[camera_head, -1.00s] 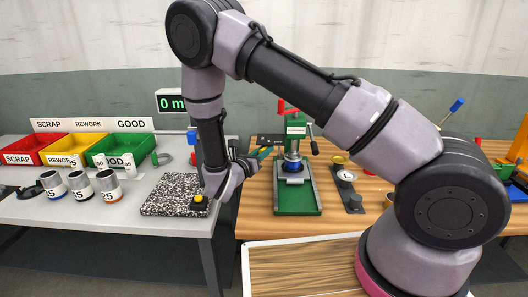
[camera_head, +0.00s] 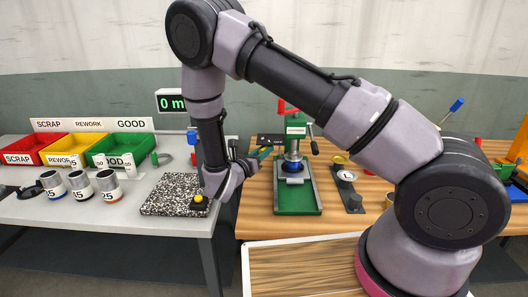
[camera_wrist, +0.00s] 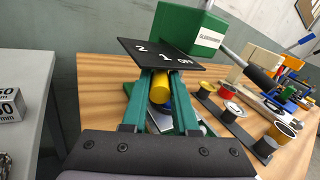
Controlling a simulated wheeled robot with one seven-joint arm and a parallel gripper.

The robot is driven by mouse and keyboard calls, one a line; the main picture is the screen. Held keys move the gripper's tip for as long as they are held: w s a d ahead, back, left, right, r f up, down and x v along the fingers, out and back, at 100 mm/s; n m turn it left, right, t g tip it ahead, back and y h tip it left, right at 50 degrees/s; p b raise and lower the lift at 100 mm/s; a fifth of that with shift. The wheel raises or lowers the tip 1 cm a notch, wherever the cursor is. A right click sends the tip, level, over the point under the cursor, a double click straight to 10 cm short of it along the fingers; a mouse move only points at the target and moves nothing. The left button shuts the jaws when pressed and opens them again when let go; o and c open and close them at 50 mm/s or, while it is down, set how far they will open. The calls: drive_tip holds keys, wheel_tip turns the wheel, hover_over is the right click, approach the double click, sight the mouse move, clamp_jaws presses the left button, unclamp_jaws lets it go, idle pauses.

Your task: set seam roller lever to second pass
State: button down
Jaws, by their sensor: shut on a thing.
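The seam roller is a green machine (camera_head: 296,130) on the wooden bench, and it also shows in the wrist view (camera_wrist: 185,25). A black plate (camera_wrist: 145,53) marked 2, 1 and OFF sticks out at its left side. My gripper (camera_wrist: 160,78) has its two teal fingers closed around a yellow cylindrical handle (camera_wrist: 160,88), apparently the lever's, just below the plate. In the picture the handle lies under the numeral 1; which mark the lever is set to I cannot tell. In the head view my gripper (camera_head: 262,153) is left of the machine, its grip too small to make out.
A grey table (camera_head: 100,208) at left bears red, yellow and green bins (camera_head: 118,147), several printed cans and a speckled slab (camera_head: 172,193) with a yellow button. Right of the machine a dark strip (camera_head: 352,200) holds small round parts. My arm spans above the bench.

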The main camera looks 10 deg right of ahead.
idle(0.4)
drive_tip(key=shift+w+a+m+g+h, duration=0.45)
drive_tip(key=shift+a+m+g+h, duration=0.05)
drive_tip(key=shift+m+g+h, duration=0.35)
drive_tip(key=shift+w+a+m+g+h, duration=0.45)
drive_tip(key=shift+m+g+h, duration=0.3)
drive_tip(key=shift+g+h, duration=0.1)
drive_tip(key=c, duration=0.7)
unclamp_jaws()
drive_tip(key=v, duration=1)
drive_tip(key=shift+s+a, duration=0.25)
drive_tip(key=shift+a, duration=0.05)
